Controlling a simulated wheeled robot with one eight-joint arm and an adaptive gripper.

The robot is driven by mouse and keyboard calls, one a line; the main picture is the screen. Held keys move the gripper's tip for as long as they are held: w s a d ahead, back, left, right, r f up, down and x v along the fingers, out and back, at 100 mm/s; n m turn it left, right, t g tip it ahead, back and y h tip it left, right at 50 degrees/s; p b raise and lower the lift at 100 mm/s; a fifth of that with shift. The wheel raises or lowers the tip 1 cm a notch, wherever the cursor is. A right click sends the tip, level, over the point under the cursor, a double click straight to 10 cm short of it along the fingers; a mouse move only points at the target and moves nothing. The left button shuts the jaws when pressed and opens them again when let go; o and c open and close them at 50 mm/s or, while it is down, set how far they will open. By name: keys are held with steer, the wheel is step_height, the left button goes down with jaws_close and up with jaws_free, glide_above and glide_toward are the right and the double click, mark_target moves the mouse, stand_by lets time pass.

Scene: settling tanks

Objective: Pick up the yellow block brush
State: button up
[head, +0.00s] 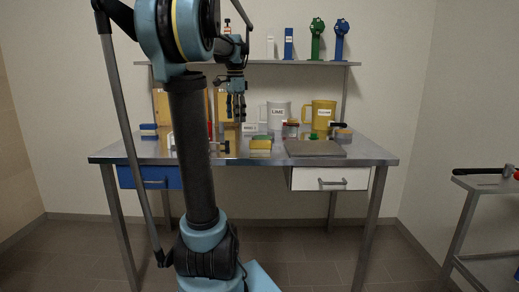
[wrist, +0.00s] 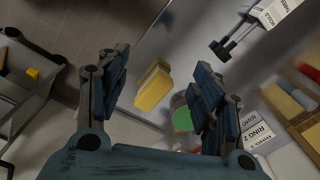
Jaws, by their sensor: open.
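The yellow block brush (head: 261,145) sits on the metal workbench (head: 375,154), near the middle of its top. In the wrist view the brush (wrist: 153,88) shows between my finger pads, farther off than they are, close to the bench's front edge. My gripper (head: 236,106) hangs above the bench, a little left of the brush and higher. It is open and empty, as its spread fingers (wrist: 161,72) show in the wrist view. My arm hides part of the bench's left side in the head view.
A grey mat (head: 315,149) lies right of the brush. A white jug (head: 279,117) and yellow jug (head: 323,115) stand behind. A green round thing (wrist: 182,119) is close to the brush. A black-ended clamp-like tool (wrist: 222,49) lies nearby. A shelf (head: 290,63) runs above.

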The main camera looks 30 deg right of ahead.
steer(key=w+d+r+m, duration=0.1)
steer(key=d+r+m, duration=0.3)
steer(key=d, duration=0.7)
glide_toward(260, 141)
steer(key=shift+m, duration=0.4)
steer(key=f, duration=0.2)
steer(key=w+f, duration=0.1)
steer(key=f, duration=0.2)
steer(key=shift+w+f, duration=0.15)
steer(key=shift+f, duration=0.05)
steer(key=f, duration=0.2)
steer(key=s+f, duration=0.1)
steer(key=f, duration=0.1)
steer(key=shift+d+f, duration=0.1)
steer(key=shift+d, duration=0.05)
steer(key=shift+f, duration=0.6)
steer(key=shift+c, duration=0.2)
steer(key=c, duration=1.1)
